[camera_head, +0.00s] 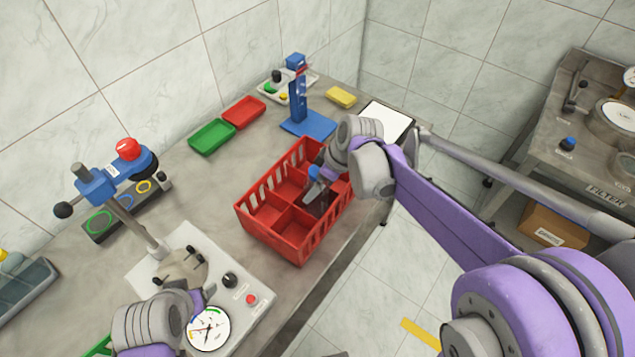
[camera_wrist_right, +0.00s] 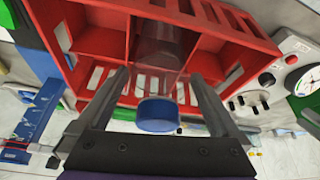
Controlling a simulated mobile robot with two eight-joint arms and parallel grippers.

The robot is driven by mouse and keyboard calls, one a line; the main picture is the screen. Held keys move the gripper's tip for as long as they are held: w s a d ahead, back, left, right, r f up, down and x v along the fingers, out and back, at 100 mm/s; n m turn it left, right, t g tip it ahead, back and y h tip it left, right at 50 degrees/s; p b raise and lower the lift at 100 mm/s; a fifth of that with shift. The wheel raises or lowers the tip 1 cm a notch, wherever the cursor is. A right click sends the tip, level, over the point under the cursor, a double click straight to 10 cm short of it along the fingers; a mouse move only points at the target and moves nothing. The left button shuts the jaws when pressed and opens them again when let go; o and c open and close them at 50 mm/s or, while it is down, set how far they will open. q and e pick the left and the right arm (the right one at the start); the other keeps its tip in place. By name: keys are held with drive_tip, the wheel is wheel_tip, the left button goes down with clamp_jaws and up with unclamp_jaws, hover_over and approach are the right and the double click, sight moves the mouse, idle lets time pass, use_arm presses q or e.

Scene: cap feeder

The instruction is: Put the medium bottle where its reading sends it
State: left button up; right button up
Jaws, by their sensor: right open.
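A bottle with a blue cap (camera_head: 314,171) and a dark see-through body stands in a compartment of the red crate (camera_head: 301,254). In the right wrist view its cap (camera_wrist_right: 157,114) lies between the fingers of my right gripper (camera_wrist_right: 160,82), which is open, with gaps at both sides. In the head view that gripper (camera_head: 313,188) is at the crate, partly covering the bottle. A round dial (camera_head: 208,328) with coloured arcs is on the pale machine at the lower left. My left gripper (camera_head: 200,298) is beside the dial; its fingers are not clear.
A green tray (camera_head: 212,136) and a red tray (camera_head: 244,112) lie along the wall. A blue stand (camera_head: 299,105), a yellow block (camera_head: 341,97) and a white board (camera_head: 386,119) are further back. A lever post (camera_head: 132,217) rises at left. Bare counter surrounds the crate's left side.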

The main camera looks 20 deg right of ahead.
drive_tip(key=v, duration=1.1)
use_arm(q)
drive_tip(key=shift+w+r+p, duration=0.25)
drive_tip(key=shift+r+p, duration=0.2)
drive_tip(key=shift+r, duration=0.2)
use_arm(e)
drive_tip(key=s+f+m+t+h, duration=0.1)
drive_tip(key=s+f+m, duration=0.3)
drive_tip(key=s, duration=0.4)
drive_tip(key=s+d+f+m+t+h, duration=0.1)
drive_tip(key=s+f+m+h, duration=0.1)
drive_tip(key=s+f+m, duration=0.3)
drive_tip(key=s, duration=0.3)
drive_tip(key=shift+s+d+f+m+t, duration=0.2)
drive_tip(key=shift+f+m+t, duration=0.1)
drive_tip(key=shift+m, duration=0.1)
